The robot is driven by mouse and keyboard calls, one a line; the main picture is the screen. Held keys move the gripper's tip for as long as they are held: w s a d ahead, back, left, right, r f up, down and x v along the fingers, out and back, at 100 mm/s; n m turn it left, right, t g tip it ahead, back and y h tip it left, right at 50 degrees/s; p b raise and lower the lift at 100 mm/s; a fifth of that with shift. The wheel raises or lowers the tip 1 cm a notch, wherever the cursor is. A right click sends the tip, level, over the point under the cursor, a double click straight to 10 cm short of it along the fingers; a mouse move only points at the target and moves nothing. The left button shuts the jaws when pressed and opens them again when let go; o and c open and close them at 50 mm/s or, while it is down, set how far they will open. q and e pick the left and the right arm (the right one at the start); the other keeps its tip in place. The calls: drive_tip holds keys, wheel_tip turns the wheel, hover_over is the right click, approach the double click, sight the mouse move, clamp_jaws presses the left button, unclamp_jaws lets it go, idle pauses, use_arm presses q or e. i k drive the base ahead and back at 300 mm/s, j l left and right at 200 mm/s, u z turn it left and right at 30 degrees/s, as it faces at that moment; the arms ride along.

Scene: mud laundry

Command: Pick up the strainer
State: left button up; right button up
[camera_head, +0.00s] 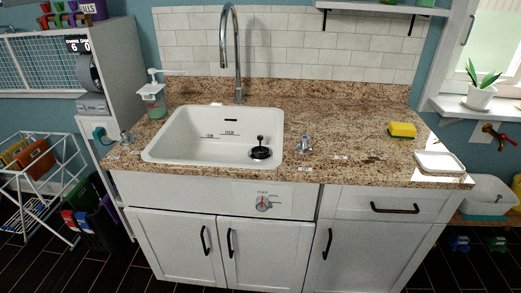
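A small black piece with an upright knob, which looks like the strainer (260,152), sits in the right part of the white sink (190,148). Its knob stands up from a round dark base. The sink is set into the brown speckled counter (345,135). Neither of my grippers shows in the head view.
A tall chrome faucet (237,60) rises behind the sink. A soap bottle (152,98) stands at its left back corner. Small metal handles (304,144) flank the sink. A yellow sponge (402,130) and white dish (438,161) lie right. The counter's middle is mostly clear.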

sight(259, 151)
drive_tip(key=i+j+u, duration=0.3)
drive_tip(key=i, duration=0.2)
drive_tip(key=i+j+u, duration=0.1)
drive_tip(key=i+u, duration=0.2)
drive_tip(key=i, duration=0.25)
